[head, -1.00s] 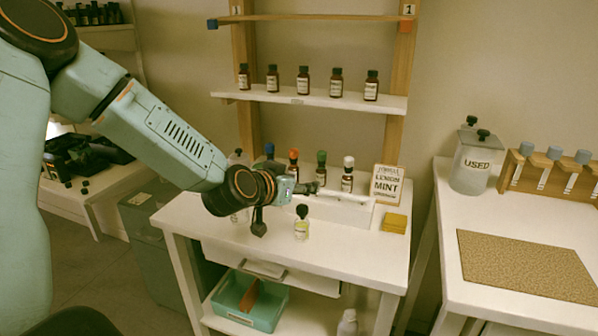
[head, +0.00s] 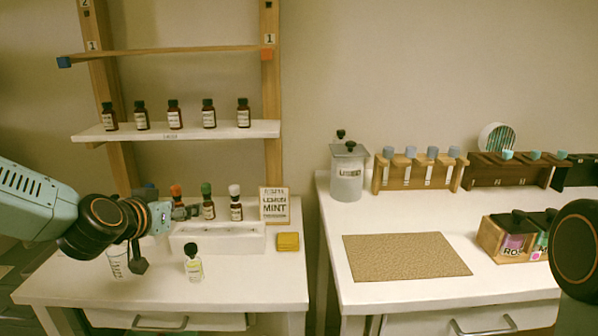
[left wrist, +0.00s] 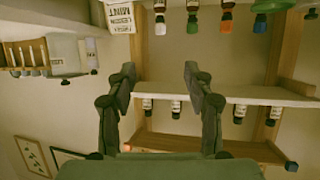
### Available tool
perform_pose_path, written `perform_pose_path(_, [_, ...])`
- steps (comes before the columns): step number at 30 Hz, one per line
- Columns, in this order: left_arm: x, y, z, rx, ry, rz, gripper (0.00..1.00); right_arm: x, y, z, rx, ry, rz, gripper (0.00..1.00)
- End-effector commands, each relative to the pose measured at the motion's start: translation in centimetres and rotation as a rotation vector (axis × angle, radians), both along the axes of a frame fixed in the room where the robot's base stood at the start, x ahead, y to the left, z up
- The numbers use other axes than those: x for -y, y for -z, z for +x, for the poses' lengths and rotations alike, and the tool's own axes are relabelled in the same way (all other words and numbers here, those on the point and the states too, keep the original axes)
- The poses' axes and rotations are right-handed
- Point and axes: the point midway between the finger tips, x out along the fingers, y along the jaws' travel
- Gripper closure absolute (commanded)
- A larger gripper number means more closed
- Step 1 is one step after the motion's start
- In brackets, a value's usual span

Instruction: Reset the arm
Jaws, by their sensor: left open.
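My left gripper (head: 186,212) is over the left table (head: 265,285), in front of the row of capped bottles, with nothing between its fingers. The left wrist view shows its two fingers (left wrist: 158,80) spread apart. A small clear bottle with a black cap (head: 193,265) stands upright on the table below the gripper, apart from it. Behind are bottles with an orange cap (head: 176,191), a green cap (head: 208,205) and a white cap (head: 235,206). A blue cap (head: 150,190) is partly hidden by my arm. My right gripper is out of view.
A white rack block (head: 220,238), a mint sign (head: 274,204) and a yellow pad (head: 288,242) are on this table. Several brown bottles (head: 174,115) stand on the shelf (head: 200,132). The right table holds a used jar (head: 348,175), a cork mat (head: 405,256) and wooden racks (head: 420,172).

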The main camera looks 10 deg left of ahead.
Motion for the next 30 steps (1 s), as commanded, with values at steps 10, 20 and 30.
perform_pose_path(10, [2.2, 1.9, -1.6, -0.051, -0.094, -0.257, 0.47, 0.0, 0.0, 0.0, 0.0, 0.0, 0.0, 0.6])
perform_pose_path(20, [7.9, 14.3, -9.1, -0.38, -0.137, -0.314, 0.47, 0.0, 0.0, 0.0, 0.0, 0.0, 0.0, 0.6])
perform_pose_path(30, [12.3, 28.1, -25.6, -0.856, -0.12, -0.181, 0.47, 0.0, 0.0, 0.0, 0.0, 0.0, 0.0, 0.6])
